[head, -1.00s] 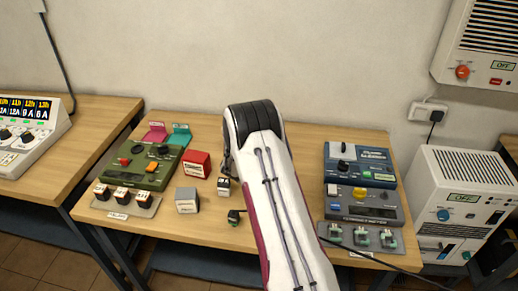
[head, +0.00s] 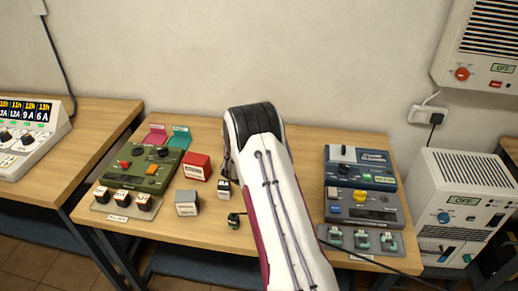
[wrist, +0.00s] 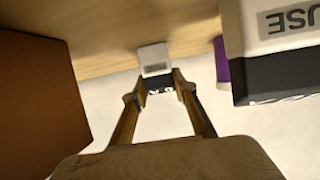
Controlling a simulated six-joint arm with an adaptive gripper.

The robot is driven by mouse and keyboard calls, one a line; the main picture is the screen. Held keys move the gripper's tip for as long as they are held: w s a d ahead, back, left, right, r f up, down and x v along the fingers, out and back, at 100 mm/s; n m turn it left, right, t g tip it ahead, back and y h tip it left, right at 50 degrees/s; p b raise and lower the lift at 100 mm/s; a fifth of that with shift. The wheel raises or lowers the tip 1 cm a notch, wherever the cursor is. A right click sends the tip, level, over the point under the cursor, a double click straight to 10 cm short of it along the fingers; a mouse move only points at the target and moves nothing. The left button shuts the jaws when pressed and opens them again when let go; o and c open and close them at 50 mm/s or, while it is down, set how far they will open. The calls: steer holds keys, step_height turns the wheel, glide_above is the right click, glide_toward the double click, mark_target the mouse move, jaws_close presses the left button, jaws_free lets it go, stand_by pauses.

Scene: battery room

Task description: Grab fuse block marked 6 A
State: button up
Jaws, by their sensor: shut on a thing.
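My gripper (wrist: 160,92) shows in the wrist view with its two fingers closed on a small block (wrist: 154,59). The block has a white face with a dark printed label and a black end between the fingertips. Its marking cannot be read, so I cannot tell whether it says 6 A. The block is close to the wooden table top. In the head view my arm hides the gripper and the held block. Another white and black block (wrist: 285,45), printed "FUSE" upside down, is at the right of the wrist view, apart from the fingers.
A brown-looking box (wrist: 40,95) stands left of my gripper, and a purple item (wrist: 221,60) is to the right. On the table, a red box (head: 195,167), a grey block (head: 187,202) and a green device (head: 150,165) stand left of my arm. Blue (head: 360,168) and grey devices are right.

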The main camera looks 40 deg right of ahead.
steer(key=shift+r, duration=0.15)
steer(key=shift+r, duration=4.85)
